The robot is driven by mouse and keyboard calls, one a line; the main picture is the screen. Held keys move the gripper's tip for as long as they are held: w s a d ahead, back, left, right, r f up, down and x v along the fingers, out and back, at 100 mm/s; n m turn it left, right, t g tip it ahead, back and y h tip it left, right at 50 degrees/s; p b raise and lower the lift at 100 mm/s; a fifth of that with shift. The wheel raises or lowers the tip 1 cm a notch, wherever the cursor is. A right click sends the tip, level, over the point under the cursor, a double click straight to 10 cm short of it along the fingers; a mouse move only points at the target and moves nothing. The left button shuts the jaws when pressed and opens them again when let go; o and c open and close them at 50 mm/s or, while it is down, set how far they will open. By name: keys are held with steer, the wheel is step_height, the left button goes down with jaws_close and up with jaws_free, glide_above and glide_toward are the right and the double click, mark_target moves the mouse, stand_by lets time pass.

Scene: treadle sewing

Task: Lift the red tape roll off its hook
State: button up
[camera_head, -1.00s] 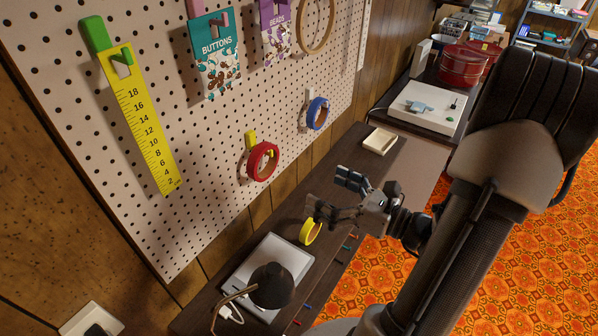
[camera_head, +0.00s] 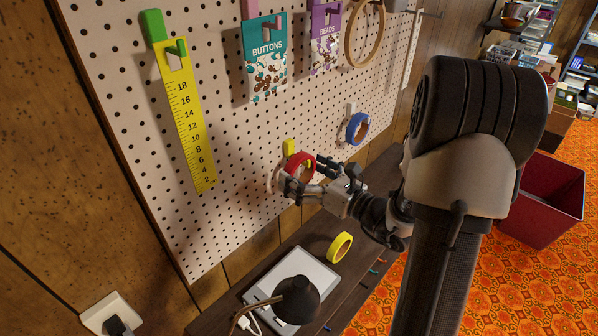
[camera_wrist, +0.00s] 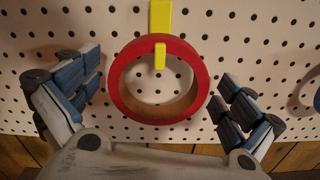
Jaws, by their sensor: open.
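The red tape roll (camera_head: 300,165) hangs on a yellow hook (camera_head: 289,146) on the pegboard. In the wrist view the red tape roll (camera_wrist: 120,84) hangs by its top inner edge on the yellow hook (camera_wrist: 160,57), facing the camera. My gripper (camera_head: 307,177) is open in front of the roll; in the head view it covers part of the roll's lower side. In the wrist view one finger of my gripper (camera_wrist: 157,94) is on each side of the roll, with a gap on both sides.
A blue tape roll (camera_head: 357,128) hangs to the right on the pegboard (camera_head: 235,190). A yellow tape roll (camera_head: 340,247) stands on the dark shelf below, near a black lamp (camera_head: 297,298) and a white tablet-like panel (camera_head: 315,270). A yellow ruler (camera_head: 190,120) hangs at left.

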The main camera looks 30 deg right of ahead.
steer(key=shift+w+a, duration=0.2)
steer(key=shift+w, duration=0.3)
steer(key=c, duration=1.1)
steer(key=shift+r+p, duration=0.95)
steer(key=shift+r, duration=0.2)
steer(key=shift+v, duration=5.05)
